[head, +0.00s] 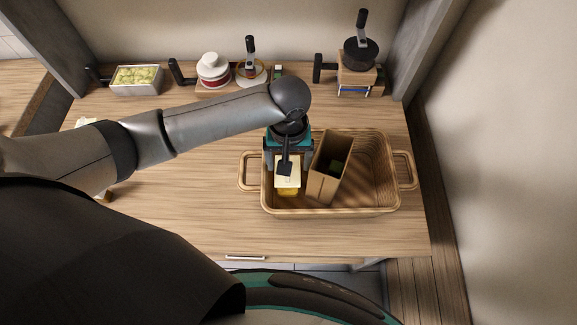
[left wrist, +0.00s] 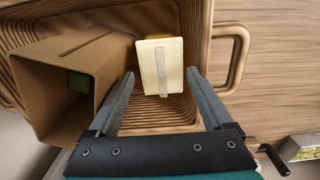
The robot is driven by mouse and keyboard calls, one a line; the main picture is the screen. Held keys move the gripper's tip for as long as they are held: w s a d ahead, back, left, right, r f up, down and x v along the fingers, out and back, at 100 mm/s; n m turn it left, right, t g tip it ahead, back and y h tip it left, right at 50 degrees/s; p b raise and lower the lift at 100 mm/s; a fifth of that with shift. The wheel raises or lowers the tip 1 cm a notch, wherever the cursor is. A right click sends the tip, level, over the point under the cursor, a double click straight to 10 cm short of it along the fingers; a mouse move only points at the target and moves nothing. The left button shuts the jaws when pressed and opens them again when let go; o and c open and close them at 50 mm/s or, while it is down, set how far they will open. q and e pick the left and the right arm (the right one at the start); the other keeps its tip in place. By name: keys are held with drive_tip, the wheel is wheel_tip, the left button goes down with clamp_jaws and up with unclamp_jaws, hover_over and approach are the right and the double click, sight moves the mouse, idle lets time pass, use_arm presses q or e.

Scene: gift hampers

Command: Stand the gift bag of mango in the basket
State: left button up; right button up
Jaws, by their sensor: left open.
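A cream package with a yellow lower part, seemingly the gift bag of mango (head: 289,188), stands in the left end of the wicker basket (head: 382,195). In the left wrist view its cream top (left wrist: 161,62) carries a pale grey strip. My left gripper (head: 284,162) is above it, pointing down and open. In the wrist view the two fingers (left wrist: 161,80) lie on either side of the package with gaps visible. Whether the package touches the basket floor is hard to tell. My right gripper is out of view.
An open brown box (head: 322,187) with a green item inside stands tilted in the basket, close beside the package. The basket's right part is free. A tray of pale green pieces (head: 135,88), a white-and-red jar (head: 212,72) and a wooden block (head: 356,78) stand along the back.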

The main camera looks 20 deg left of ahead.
use_arm(q)
wheel_tip(320, 180, up, 8)
drive_tip(key=p, duration=0.1)
drive_tip(key=shift+r, duration=0.25)
drive_tip(key=shift+d, duration=0.1)
